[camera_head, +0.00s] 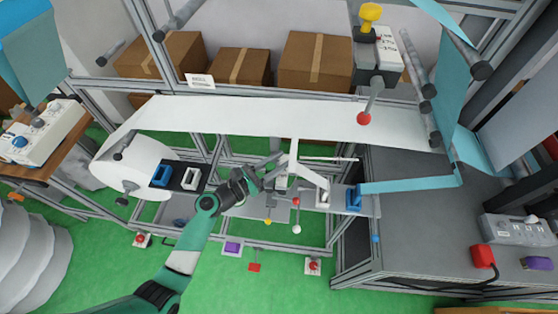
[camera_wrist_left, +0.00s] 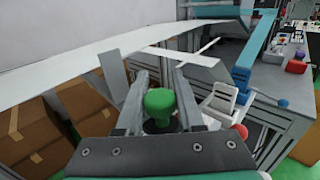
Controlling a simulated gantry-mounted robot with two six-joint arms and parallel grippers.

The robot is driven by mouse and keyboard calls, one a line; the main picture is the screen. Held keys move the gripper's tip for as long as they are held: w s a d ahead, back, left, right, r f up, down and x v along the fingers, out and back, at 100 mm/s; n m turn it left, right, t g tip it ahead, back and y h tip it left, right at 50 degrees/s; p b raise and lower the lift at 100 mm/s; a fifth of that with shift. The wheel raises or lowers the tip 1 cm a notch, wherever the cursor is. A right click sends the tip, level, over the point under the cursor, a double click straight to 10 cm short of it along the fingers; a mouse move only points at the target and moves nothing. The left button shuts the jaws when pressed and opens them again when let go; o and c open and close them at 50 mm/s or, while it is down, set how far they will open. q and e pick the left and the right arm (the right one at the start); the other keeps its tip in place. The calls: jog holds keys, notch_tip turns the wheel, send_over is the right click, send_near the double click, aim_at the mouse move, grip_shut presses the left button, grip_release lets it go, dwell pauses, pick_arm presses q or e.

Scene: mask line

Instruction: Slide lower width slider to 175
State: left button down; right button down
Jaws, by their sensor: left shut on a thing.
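My left gripper (camera_head: 264,178) reaches in from the lower left to the middle of the machine, just below the wide white web. In the left wrist view its two fingers (camera_wrist_left: 160,98) stand on either side of a green round knob (camera_wrist_left: 160,103), shut on it. In the head view the knob is hidden or too small to tell. A thin pale rail (camera_head: 330,158) runs to the right of the gripper. I cannot read any scale or the number 175. My right gripper is not in view.
The white web (camera_head: 270,117) spans above the gripper from the white roll (camera_head: 133,168). White folded strips (camera_head: 310,174) and a blue clamp (camera_head: 354,198) are close on the right. A red-ball lever (camera_head: 364,118) hangs above. Cardboard boxes (camera_head: 315,62) stand behind.

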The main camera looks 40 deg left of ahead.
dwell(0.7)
pick_arm(q)
jog(key=shift+w+a, duration=0.6)
jog(key=shift+w, duration=0.3)
jog(key=c, duration=0.5)
grip_release()
jog(key=shift+c, duration=0.2)
jog(key=shift+s, duration=0.1)
jog(key=s+a+p, duration=0.1)
jog(key=s+a, duration=0.1)
jog(key=s, duration=0.9)
jog(key=shift+s, duration=0.2)
jog(key=shift+d+r, duration=0.1)
